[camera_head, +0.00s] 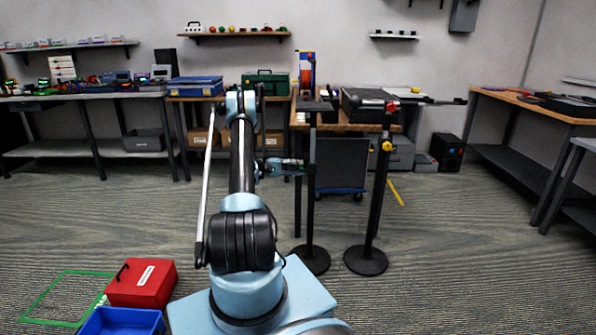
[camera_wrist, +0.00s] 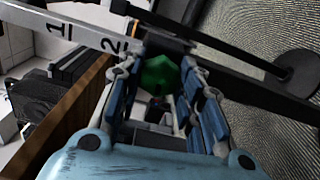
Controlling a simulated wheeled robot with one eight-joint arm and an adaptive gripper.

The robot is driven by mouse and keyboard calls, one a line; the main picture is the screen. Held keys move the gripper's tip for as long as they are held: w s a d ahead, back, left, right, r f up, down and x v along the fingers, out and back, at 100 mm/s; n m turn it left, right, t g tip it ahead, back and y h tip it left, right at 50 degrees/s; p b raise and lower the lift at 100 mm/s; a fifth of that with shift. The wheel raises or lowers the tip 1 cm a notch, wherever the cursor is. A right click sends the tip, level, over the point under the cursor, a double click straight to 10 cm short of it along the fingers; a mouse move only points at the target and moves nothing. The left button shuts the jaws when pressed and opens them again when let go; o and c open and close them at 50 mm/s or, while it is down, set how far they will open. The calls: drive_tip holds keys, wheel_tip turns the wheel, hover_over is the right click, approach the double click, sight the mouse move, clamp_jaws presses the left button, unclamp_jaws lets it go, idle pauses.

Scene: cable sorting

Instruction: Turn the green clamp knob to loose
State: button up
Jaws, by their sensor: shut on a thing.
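The green clamp knob (camera_wrist: 161,75) shows in the wrist view between the two fingers of my gripper (camera_wrist: 166,82). The fingers, with blue pads, are closed on the knob from both sides. In the head view my gripper (camera_head: 297,164) reaches the pole of the left black stand (camera_head: 312,190) at about mid-height. The knob cannot be made out there, and which way it is turned cannot be told.
A right black stand (camera_head: 375,200) carries a yellow knob (camera_head: 387,146) and a red knob (camera_head: 391,107). A wooden workbench (camera_head: 343,124) is behind the stands. A red box (camera_head: 142,284) and a blue bin (camera_head: 120,322) lie on the floor at left.

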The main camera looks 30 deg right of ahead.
drive_tip(key=shift+f+n, duration=0.1)
drive_tip(key=shift+n, duration=0.4)
drive_tip(key=o, duration=1.1)
drive_tip(key=shift+w+f, duration=0.1)
drive_tip(key=v, duration=1.2)
drive_tip(key=shift+a, duration=0.1)
